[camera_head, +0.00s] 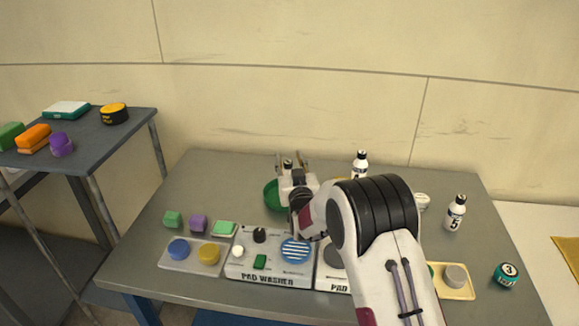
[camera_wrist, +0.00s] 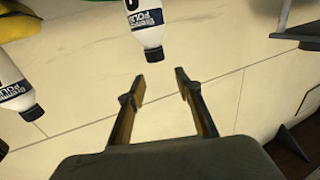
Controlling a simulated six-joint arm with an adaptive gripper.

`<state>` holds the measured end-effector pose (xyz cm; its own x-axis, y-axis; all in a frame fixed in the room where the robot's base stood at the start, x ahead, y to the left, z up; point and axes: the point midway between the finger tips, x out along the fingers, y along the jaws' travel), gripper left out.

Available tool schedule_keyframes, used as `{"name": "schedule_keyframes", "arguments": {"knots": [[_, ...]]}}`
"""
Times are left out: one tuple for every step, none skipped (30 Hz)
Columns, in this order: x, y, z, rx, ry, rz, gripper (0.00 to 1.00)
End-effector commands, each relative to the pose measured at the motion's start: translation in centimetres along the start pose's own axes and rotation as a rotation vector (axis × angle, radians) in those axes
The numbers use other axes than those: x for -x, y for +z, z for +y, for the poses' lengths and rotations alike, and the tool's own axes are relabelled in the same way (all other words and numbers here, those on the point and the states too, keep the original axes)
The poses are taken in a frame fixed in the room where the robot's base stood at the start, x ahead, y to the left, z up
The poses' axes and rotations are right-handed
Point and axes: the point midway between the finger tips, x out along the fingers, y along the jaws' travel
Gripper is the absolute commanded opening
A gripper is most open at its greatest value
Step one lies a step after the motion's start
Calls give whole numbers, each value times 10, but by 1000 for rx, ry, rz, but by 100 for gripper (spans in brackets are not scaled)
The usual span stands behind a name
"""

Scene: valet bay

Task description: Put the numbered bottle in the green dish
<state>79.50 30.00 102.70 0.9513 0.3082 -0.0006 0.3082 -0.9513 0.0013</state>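A white bottle with a black cap and a 5 on its label (camera_head: 455,213) stands upright at the right of the table. Another white bottle (camera_head: 360,165) stands at the back, its label too small to read. The green dish (camera_head: 271,196) is partly hidden behind my arm. My gripper (camera_head: 292,156) is open at the back of the table, beside the dish. In the wrist view my gripper (camera_wrist: 162,72) has nothing between its fingers. A white bottle with a blue label (camera_wrist: 148,25) appears inverted just beyond the fingertips, its dark character cut off by the frame. A second bottle (camera_wrist: 14,85) is at left.
A teal can marked 3 (camera_head: 507,275) is at front right. A side table (camera_head: 92,142) stands left. The back-left tabletop is clear.

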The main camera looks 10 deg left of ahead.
Motion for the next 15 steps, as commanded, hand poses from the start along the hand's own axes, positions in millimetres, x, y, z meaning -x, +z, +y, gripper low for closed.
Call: {"name": "schedule_keyframes", "arguments": {"knots": [[0,-9,0,0,0,4,34],[0,-12,0,0,0,3,34],[0,-17,0,0,0,2,34],[0,-20,0,0,0,3,34],[0,-24,0,0,0,3,34],[0,-27,0,0,0,2,34],[0,-29,0,0,0,1,34],[0,-31,0,0,0,1,34],[0,-34,0,0,0,1,34],[0,-36,0,0,0,1,34],[0,-37,0,0,0,1,34],[0,-38,0,0,0,1,34],[0,-39,0,0,0,1,34],[0,-40,0,0,0,1,34],[0,-40,0,0,0,1,34]]}}
